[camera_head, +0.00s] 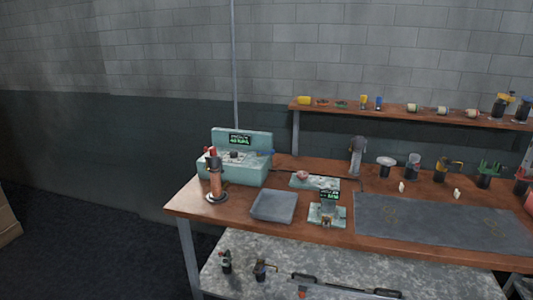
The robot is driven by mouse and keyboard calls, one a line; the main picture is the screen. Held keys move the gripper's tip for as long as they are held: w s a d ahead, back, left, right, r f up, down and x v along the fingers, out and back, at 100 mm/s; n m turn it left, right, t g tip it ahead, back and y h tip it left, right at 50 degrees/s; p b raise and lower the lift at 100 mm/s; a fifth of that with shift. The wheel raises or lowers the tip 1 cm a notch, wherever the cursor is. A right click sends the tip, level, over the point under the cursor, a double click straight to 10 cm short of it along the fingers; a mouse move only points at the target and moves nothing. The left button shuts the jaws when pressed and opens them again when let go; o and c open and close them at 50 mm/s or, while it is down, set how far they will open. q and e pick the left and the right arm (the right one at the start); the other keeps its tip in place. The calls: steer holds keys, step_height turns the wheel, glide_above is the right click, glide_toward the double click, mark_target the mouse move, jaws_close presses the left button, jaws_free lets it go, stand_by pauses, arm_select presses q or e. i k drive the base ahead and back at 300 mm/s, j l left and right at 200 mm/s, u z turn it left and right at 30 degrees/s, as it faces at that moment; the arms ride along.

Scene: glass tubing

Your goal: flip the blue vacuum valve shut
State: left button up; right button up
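A small blue lever (266,152), which looks like the vacuum valve, sits at the right side of a teal machine (250,173) on the left part of the wooden bench. It looks roughly level and points to the right; it is too small to tell its exact setting. The teal machine has a raised back panel with a lit green display (239,139). Neither of my grippers shows in the head view.
A torch-like tool (216,180) on a round base stands in front of the machine. A grey tray (274,206), a small teal device with a display (328,213) and a dark mat (440,222) lie to the right. A shelf (400,110) with several small items runs behind.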

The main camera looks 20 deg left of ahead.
mark_target(272, 151)
steer(key=i+j+u, duration=0.45)
steer(key=i+u, duration=0.25)
steer(key=i, duration=0.2)
steer(key=i+u, duration=0.35)
steer(key=i, duration=0.15)
